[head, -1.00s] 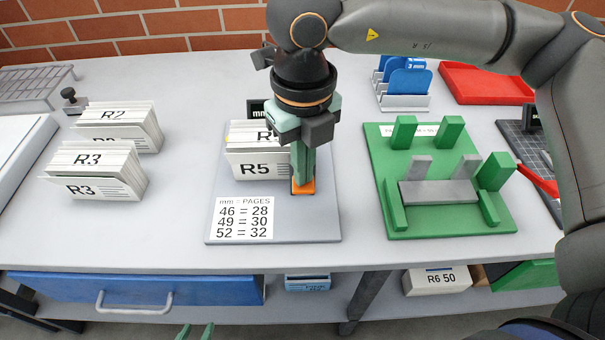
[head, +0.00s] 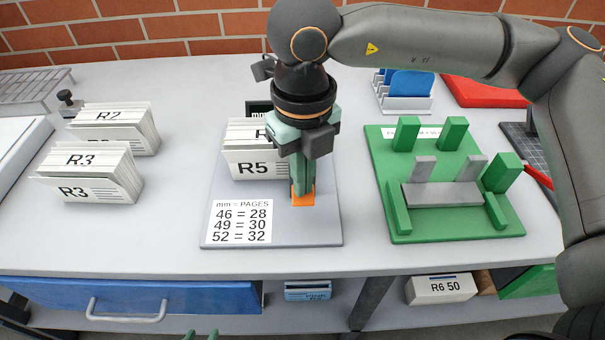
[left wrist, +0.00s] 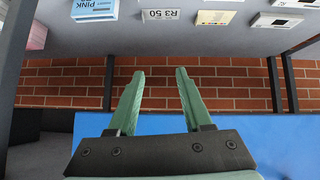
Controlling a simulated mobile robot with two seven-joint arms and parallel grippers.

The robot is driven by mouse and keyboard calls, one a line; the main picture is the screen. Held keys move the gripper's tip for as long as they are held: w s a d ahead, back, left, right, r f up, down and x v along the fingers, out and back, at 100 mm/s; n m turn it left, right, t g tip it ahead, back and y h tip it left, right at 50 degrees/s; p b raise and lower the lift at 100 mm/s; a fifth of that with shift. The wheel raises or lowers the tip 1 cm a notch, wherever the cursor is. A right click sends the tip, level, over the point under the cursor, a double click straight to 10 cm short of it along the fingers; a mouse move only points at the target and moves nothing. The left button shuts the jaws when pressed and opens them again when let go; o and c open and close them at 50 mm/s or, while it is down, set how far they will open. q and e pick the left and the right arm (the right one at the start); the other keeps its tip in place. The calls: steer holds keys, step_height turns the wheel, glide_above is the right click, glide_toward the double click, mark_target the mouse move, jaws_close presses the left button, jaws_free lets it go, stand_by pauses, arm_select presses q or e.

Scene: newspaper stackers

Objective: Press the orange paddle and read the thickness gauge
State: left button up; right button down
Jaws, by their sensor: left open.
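The thickness gauge is a grey board (head: 325,225) with a white card (head: 238,222) reading "mm = PAGES, 46 = 28, 49 = 30, 52 = 32". A stack of R5 newspapers (head: 252,165) stands on it. The orange paddle (head: 309,199) is at its right. My right gripper (head: 303,193) points down with its fingers together, its tips at the paddle and appearing to touch it. The dark display (head: 258,107) is mostly hidden behind my arm and the stack, so its number is unreadable. My left gripper (head: 201,337) is empty and open in the left wrist view (left wrist: 155,85).
R2 (head: 115,127) and R3 (head: 90,170) stacks stand on the left. A green fixture (head: 450,228), blue holder (head: 405,103) and red tray (head: 480,92) are on the right. A blue drawer (head: 200,297) is under the table's front edge. Bare table separates the stacks from the gauge.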

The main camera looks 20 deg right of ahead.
steer(key=shift+s+f, duration=0.1)
steer(key=shift+f, duration=0.1)
steer(key=shift+r+p, duration=1.15)
steer(key=shift+r, duration=0.9)
step_height(320, 180, up, 6)
steer(key=p, duration=0.3)
